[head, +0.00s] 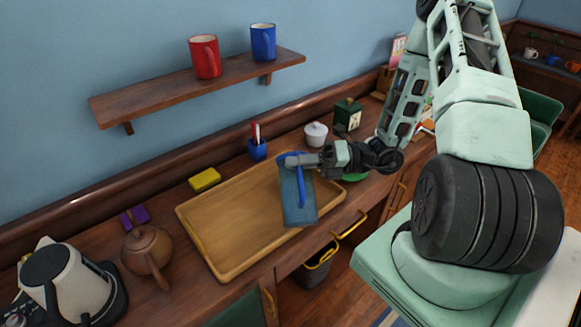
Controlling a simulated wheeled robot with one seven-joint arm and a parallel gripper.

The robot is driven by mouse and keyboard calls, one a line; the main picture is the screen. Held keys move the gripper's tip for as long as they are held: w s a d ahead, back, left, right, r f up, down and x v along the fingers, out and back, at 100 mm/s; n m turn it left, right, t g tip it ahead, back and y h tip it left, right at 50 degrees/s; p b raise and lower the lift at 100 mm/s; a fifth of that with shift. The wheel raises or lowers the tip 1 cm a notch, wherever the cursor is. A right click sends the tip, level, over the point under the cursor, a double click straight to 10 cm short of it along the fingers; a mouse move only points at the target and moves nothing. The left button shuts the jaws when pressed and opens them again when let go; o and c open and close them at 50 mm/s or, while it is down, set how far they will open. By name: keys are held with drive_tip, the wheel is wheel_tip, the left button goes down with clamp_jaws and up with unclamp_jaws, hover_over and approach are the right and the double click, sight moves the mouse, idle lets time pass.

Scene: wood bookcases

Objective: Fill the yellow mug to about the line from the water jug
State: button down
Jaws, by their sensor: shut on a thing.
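The water jug (291,200) is a see-through blue vessel with a blue handle, over the right end of the wooden tray. My gripper (296,161) is shut on the jug near the top of its handle, reaching in from the right. The jug looks roughly upright; I cannot tell whether its base touches the tray or how much water is in it. I cannot make out a yellow mug or its line; the jug and gripper hide part of the tray.
The wooden tray (222,236) is otherwise bare. A yellow sponge (205,180), blue pen cup (257,150), white lidded pot (316,134) and green box (347,115) stand behind it. A brown teapot (146,250) and kettle (62,283) stand left. Red (204,58) and blue (263,42) mugs sit on the shelf.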

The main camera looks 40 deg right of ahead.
drive_tip(key=shift+w+d+r+m, duration=0.1)
drive_tip(key=shift+w+d+m, duration=0.05)
drive_tip(key=shift+w+m, duration=0.15)
idle(1.7)
